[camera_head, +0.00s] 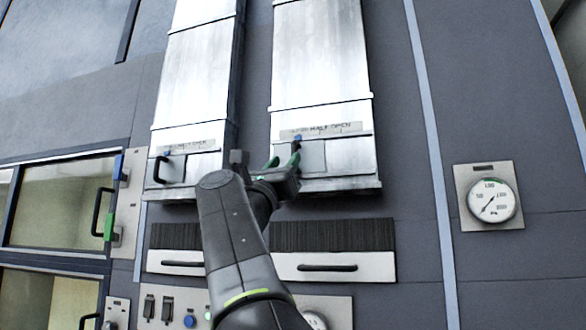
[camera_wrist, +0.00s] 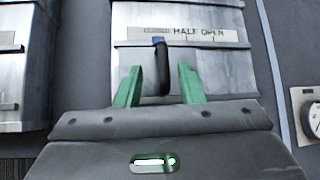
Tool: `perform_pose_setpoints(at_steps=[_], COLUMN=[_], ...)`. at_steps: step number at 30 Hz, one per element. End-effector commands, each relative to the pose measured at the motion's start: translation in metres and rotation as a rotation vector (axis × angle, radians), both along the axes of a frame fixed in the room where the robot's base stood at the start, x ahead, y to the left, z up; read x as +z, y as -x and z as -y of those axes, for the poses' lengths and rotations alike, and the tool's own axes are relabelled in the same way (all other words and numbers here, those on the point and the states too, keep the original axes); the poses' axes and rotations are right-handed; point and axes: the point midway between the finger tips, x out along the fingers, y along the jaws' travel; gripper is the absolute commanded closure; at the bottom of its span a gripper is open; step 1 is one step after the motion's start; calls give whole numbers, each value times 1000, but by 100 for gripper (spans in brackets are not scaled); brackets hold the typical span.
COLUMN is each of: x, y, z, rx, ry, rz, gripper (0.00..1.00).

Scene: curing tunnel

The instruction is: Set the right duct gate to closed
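The right duct (camera_head: 322,65) is a tall pale metal box. Its scale strip (camera_head: 325,130) reads "HALF OPEN", with fainter lettering at the left that looks like "CLOSED". Below it is the gate's slide plate (camera_head: 313,157). In the wrist view, the black upright handle (camera_wrist: 162,70) stands under the strip, with a blue pointer (camera_wrist: 158,41) at its top, beneath the faint left word. My gripper (camera_head: 284,160) is at this gate. Its green fingers (camera_wrist: 159,86) are open, one each side of the handle, with visible gaps.
The left duct (camera_head: 195,80) has a similar black handle (camera_head: 159,169) and blue pointer. Drawers with dark handles (camera_head: 327,268) sit below the ducts. A dial gauge (camera_head: 490,200) is at the right, and a glazed door (camera_head: 60,205) at the left.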

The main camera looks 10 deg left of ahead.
Motion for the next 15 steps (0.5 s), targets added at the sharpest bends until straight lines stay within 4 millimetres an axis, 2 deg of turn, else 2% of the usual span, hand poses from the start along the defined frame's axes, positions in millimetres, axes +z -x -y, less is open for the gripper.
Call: perform_pose_setpoints(at_steps=[1,6,15], x=[-16,-39,-56], y=[9,32,51], z=[-5,-14,-22], rx=[6,6,2], ry=[0,-2,-1], rz=[-1,0,0], gripper=[65,65,65])
